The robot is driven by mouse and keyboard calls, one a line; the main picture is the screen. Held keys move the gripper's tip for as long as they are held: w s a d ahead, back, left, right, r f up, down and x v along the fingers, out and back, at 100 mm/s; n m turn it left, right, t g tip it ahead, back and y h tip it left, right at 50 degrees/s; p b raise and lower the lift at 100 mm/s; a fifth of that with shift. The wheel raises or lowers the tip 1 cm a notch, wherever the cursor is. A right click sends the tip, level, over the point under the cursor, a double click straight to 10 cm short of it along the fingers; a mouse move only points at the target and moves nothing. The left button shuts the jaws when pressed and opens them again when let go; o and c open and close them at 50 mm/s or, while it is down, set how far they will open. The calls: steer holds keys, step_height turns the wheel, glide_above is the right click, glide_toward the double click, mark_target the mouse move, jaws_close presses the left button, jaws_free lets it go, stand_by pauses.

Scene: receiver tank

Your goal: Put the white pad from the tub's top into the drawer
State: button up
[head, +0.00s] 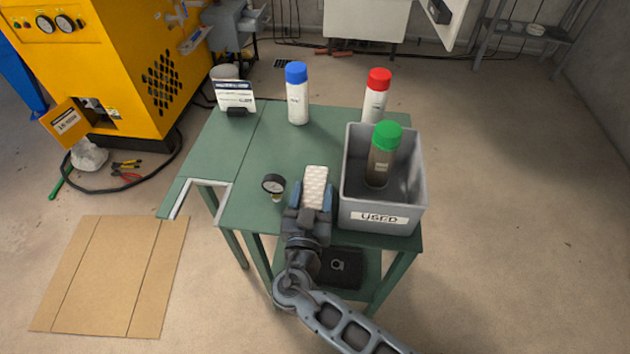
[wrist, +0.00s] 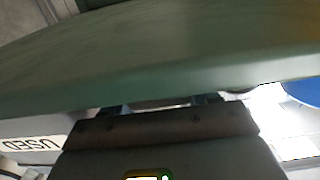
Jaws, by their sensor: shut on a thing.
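The white pad (head: 316,180), a pale textured block, is between the blue-grey fingers of my gripper (head: 314,195) in the head view. The gripper is shut on it, over the front part of the green table, left of the grey tub (head: 353,200) marked USED. The tub holds a green-capped bottle (head: 381,158). In the wrist view my gripper (wrist: 160,104) shows at the bottom, with only a thin strip between the fingers. I cannot make out a drawer for certain; a pale-edged notched frame (head: 185,200) juts from the table's left side.
A pressure gauge (head: 273,185) stands just left of my gripper. A blue-capped bottle (head: 298,100), a red-capped bottle (head: 376,98) and a card holder (head: 235,98) stand at the back of the table (head: 255,145). The table's middle is clear. A dark case lies on the lower shelf.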

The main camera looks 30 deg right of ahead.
mark_target(315, 182)
steer(key=x, duration=0.3)
steer(key=shift+w, duration=0.1)
steer(key=shift+w+d+p, duration=0.1)
steer(key=shift+w+p, duration=0.05)
steer(key=shift+p, duration=0.3)
steer(key=shift+f, duration=0.3)
steer(key=shift+f+b, duration=0.2)
steer(key=shift+b, duration=0.1)
steer(key=o, duration=1)
steer(key=shift+o, duration=0.2)
steer(key=shift+r, duration=0.1)
